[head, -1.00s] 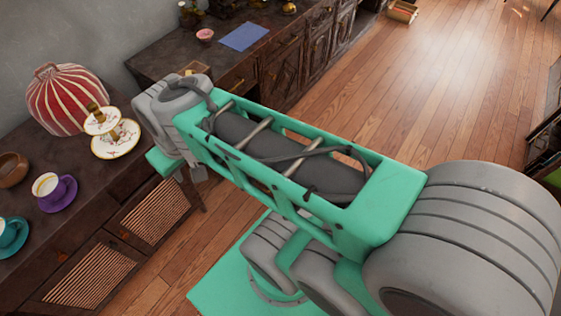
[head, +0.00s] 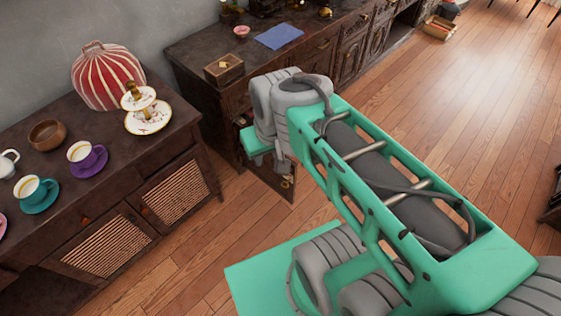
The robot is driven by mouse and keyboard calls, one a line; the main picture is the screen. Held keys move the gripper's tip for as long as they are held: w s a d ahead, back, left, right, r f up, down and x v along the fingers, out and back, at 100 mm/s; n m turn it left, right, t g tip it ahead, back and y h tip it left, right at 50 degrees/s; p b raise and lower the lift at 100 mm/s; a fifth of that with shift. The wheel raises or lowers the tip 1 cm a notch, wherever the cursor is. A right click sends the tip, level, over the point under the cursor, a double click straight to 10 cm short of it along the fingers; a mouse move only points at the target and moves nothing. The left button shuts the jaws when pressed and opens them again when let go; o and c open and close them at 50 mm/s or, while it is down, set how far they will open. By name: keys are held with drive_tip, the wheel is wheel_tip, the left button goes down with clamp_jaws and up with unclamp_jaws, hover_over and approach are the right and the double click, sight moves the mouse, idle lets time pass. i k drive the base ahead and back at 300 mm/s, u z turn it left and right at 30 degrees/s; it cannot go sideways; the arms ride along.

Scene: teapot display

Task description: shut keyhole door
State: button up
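A dark wooden door panel (head: 272,180) with small brass-coloured fittings near its lower right stands out from the front of the back cabinet, so it looks open. My arm hides its upper part, and I cannot make out a keyhole clearly. My gripper (head: 281,163) hangs at the end of my arm, in front of this panel in the picture. Its fingers are small and mostly hidden by my wrist. I cannot tell whether it is open or shut, or whether it touches the door.
The back cabinet (head: 215,110) carries a wooden box (head: 224,69), a blue cloth (head: 279,35) and a pink bowl (head: 241,31).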

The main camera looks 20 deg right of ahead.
sight(265, 173)
drive_tip(key=z, duration=0.25)
drive_tip(key=i, duration=0.5)
drive_tip(key=u, duration=0.3)
drive_tip(key=k, duration=0.5)
drive_tip(key=u, duration=1.45)
drive_tip(key=i, duration=0.7)
drive_tip(key=z, duration=0.5)
